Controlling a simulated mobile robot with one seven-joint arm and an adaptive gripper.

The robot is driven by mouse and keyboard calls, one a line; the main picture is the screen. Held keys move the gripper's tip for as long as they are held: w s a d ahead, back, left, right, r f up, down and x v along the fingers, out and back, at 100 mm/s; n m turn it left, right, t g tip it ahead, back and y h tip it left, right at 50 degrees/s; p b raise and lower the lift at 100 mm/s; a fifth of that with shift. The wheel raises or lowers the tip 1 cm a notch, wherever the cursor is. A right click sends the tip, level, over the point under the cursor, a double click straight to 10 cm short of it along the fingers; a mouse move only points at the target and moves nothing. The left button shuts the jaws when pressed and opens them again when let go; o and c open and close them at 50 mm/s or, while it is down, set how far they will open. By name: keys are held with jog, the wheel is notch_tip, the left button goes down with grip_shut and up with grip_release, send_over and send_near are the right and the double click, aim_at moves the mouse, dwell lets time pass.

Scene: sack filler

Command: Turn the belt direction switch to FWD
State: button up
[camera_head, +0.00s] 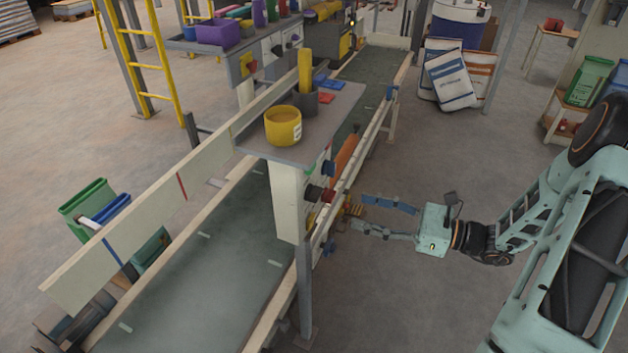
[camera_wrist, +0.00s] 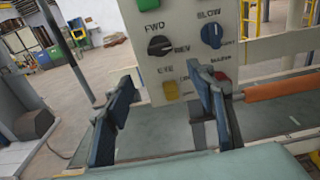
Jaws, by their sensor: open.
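The belt direction switch (camera_wrist: 160,46) is a black knob on a pale control panel (camera_wrist: 190,60) in the wrist view. FWD is printed above it and REV to its right. Its grip bar looks roughly level, toward REV, but the exact setting is hard to read. My gripper (camera_wrist: 160,82) is open and empty, its two dark blue fingers below the panel's knobs and spread to either side, apart from the switch. In the head view my gripper (camera_head: 360,212) reaches left toward the panel post (camera_head: 288,205); the switch cannot be made out clearly there.
A blue knob (camera_wrist: 212,36) marked SLOW sits right of the switch. A yellow control (camera_wrist: 170,90) and a red one (camera_wrist: 222,74) are below. An orange roller (camera_wrist: 280,87) and the conveyor rail (camera_head: 378,125) are close. Open floor (camera_head: 420,300) lies below my arm.

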aim_at(320, 196)
jog(key=x, duration=0.3)
jog(key=p+x, duration=0.1)
jog(key=x, duration=0.3)
jog(key=r+p+x, duration=0.1)
jog(key=x, duration=0.3)
jog(key=shift+w, duration=0.1)
jog(key=shift+c, duration=0.2)
jog(key=c, duration=1.1)
